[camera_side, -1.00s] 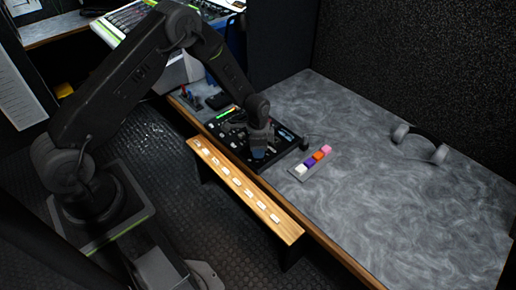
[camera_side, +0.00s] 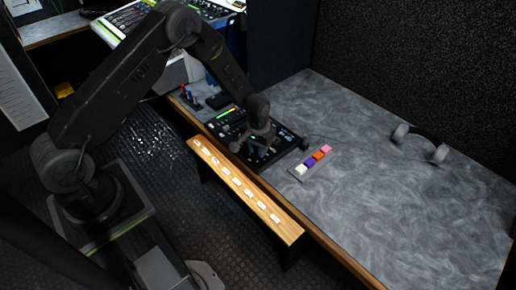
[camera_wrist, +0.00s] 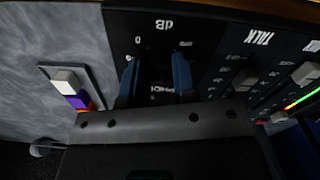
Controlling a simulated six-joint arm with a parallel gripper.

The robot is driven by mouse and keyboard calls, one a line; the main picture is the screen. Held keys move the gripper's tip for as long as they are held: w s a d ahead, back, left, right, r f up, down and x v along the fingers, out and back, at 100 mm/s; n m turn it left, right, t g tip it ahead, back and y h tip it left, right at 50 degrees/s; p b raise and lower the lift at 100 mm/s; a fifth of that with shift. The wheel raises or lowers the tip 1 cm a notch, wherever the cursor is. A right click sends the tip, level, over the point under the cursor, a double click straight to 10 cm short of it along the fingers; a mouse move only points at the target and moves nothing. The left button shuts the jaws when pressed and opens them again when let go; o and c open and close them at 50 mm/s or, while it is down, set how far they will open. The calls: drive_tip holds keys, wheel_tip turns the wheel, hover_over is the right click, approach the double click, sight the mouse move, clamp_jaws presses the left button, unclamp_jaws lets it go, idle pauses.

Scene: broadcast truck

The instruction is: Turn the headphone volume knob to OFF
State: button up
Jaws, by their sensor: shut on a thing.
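My gripper (camera_side: 262,149) points down over the panel. In the wrist view, the two blue fingers of my gripper (camera_wrist: 155,75) stand on either side of the dark headphone volume knob (camera_wrist: 156,68), shut on it. The knob is hard to make out against the black panel, and its pointer cannot be read. A "0" mark shows beside the left finger. Part of the "PHONES" lettering shows between the fingers. No OFF mark is legible.
A small tray (camera_side: 299,178) with white, purple, orange and pink blocks lies right of the panel. Headphones (camera_side: 438,154) rest farther right. A wooden ledge (camera_side: 290,231) with white labels runs along the front.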

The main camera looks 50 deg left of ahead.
drive_tip(key=n, duration=1)
drive_tip(key=shift+n, duration=2.3)
drive_tip(key=o, duration=0.9)
drive_tip(key=shift+r, duration=6.95)
